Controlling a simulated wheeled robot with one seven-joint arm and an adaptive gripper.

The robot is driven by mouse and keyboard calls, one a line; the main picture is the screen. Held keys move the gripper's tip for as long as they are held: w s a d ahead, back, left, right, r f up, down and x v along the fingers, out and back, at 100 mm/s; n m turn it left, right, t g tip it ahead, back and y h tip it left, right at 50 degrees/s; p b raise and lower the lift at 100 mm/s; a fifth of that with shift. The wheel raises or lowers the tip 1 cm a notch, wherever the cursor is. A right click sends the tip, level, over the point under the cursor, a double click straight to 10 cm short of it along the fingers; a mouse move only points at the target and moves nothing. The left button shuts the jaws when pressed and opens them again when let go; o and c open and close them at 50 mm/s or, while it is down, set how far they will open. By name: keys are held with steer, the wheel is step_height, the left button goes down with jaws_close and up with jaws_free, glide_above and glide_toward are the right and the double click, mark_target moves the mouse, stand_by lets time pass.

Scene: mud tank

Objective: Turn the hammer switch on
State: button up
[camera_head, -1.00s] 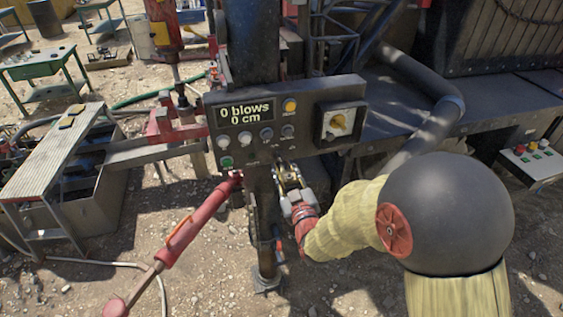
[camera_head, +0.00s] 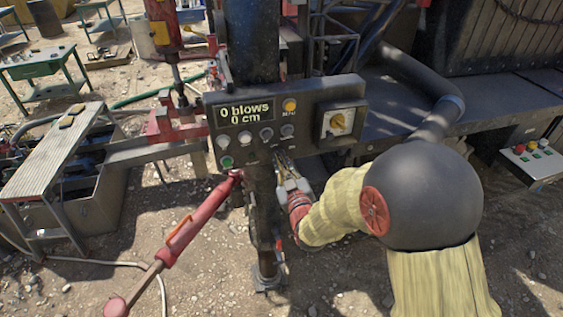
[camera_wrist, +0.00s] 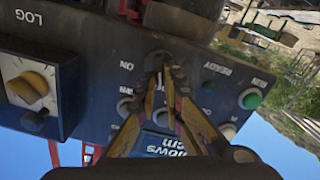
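The control panel (camera_head: 305,112) has a display reading "0 blows 0 cm" (camera_head: 240,112) and several knobs and buttons. The wrist view shows this panel (camera_wrist: 95,80) upside down. A dark round switch (camera_wrist: 157,60) sits near the upside-down word "ON"; I cannot tell whether it is the hammer switch. My gripper (camera_wrist: 164,80) points at that switch with its two yellow-brown fingers converged, tips nearly together. Whether the tips touch it is not clear. In the head view my gripper (camera_head: 284,164) is just under the panel's lower edge, its fingertips partly hidden.
A yellow rotary knob (camera_head: 338,122) on a white plate is at the panel's right. A green button (camera_head: 226,162) is at its lower left. A red lever arm (camera_head: 195,222) slants below the panel. A dark pipe (camera_head: 440,115) runs behind my arm.

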jaws_close()
steer(key=shift+m+b, duration=0.3)
steer(key=shift+b, duration=0.3)
steer(key=m+b, duration=0.1)
steer(key=b, duration=0.1)
steer(key=m+b, duration=0.1)
steer(key=b, duration=0.1)
steer(key=shift+d+f+m, duration=0.15)
steer(key=shift+f+m, duration=0.05)
steer(key=shift+m, duration=0.2)
steer(key=shift+w+d+f+m+b, duration=0.1)
steer(key=shift+d+m+b, duration=0.05)
steer(key=shift+m+b, duration=2.35)
steer(key=shift+w+d+f+m+b, duration=0.1)
steer(key=shift+d+m+b, duration=0.1)
steer(key=shift+m+b, duration=2.25)
steer(key=shift+d+m+b, duration=0.15)
steer(key=shift+m+b, duration=2.1)
steer(key=shift+b, duration=0.45)
steer(key=o, duration=0.6)
jaws_free()
steer(key=shift+c, duration=0.2)
